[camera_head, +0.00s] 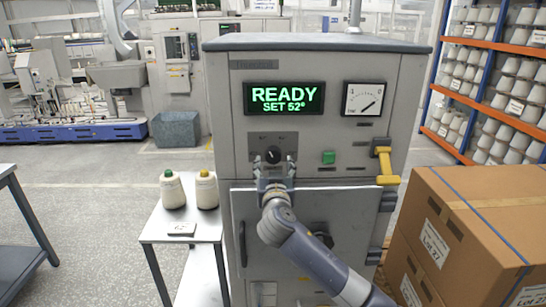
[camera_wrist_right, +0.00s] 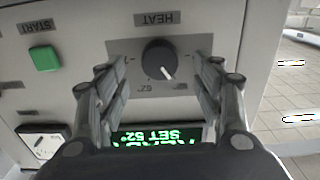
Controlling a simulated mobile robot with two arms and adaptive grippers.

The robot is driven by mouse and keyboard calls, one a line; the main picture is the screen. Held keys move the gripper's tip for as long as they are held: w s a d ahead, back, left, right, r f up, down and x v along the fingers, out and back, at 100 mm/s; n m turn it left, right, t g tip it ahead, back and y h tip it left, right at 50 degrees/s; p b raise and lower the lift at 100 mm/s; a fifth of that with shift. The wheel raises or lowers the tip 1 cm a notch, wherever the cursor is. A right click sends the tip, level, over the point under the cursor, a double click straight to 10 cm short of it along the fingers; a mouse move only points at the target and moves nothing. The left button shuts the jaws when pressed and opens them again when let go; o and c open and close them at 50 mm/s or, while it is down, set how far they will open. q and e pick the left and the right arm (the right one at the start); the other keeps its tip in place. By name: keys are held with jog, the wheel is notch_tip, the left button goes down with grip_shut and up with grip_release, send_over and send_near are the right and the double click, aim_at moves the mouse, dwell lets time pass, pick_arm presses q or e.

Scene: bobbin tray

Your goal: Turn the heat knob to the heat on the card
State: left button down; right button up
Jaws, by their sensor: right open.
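The heat knob (camera_head: 273,155) is a round black dial with a white pointer on the grey machine's front. In the right wrist view the knob (camera_wrist_right: 159,58) sits below the inverted HEAT label (camera_wrist_right: 155,19), its pointer toward the lower right. My right gripper (camera_head: 273,177) is open in front of the knob, with a finger to each side and gaps between. The display (camera_head: 284,99) reads READY, SET 52°. The card (camera_head: 181,229) lies on the small side table; its print is too small to read surely. My left gripper is out of view.
A green START button (camera_head: 328,157) is right of the knob, with a yellow handle (camera_head: 386,165) farther right. Cardboard boxes (camera_head: 440,225) stand at the right.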

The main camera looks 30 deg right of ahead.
aim_at(273, 159)
jog(key=shift+p+x, duration=0.5)
jog(key=shift+x, duration=1.55)
jog(key=c, duration=1.1)
